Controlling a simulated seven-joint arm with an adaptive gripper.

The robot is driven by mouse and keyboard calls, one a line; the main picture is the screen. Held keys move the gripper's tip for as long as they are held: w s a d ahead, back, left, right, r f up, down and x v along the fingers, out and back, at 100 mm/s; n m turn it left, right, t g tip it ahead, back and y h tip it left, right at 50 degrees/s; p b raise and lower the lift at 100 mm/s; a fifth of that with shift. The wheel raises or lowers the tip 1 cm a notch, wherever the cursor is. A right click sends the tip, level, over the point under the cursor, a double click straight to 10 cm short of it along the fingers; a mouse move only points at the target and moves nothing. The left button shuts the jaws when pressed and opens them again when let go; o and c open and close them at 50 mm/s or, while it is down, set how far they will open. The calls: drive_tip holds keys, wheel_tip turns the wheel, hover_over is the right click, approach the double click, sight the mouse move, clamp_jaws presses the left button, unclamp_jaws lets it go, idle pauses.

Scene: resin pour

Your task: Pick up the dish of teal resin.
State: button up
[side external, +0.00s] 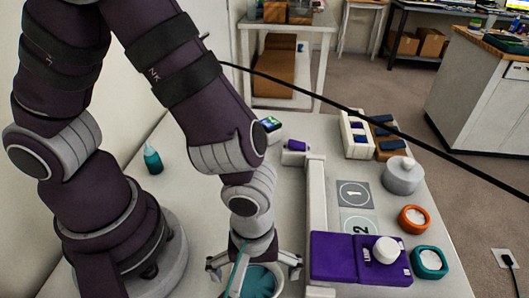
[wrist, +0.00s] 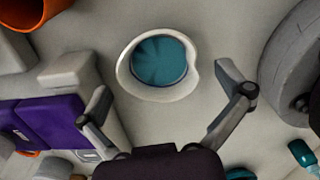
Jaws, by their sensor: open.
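The dish of teal resin (side external: 262,281) is a white round cup with a small pouring lip and teal liquid inside. It stands on the table at the bottom of the side view, partly hidden by my gripper. My gripper (side external: 254,272) points down above it with its fingers spread to either side. In the wrist view the dish (wrist: 158,64) lies upper middle, ahead of the two open fingers (wrist: 167,95). The fingers are apart and empty, and I cannot see either one touching the dish.
Mats marked 1 (side external: 353,195) and 2 (side external: 359,226) lie behind. A teal bottle (side external: 153,159) stands left.

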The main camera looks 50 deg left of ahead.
drive_tip(key=shift+f, duration=0.85)
drive_tip(key=c, duration=1.1)
drive_tip(key=shift+r, duration=0.15)
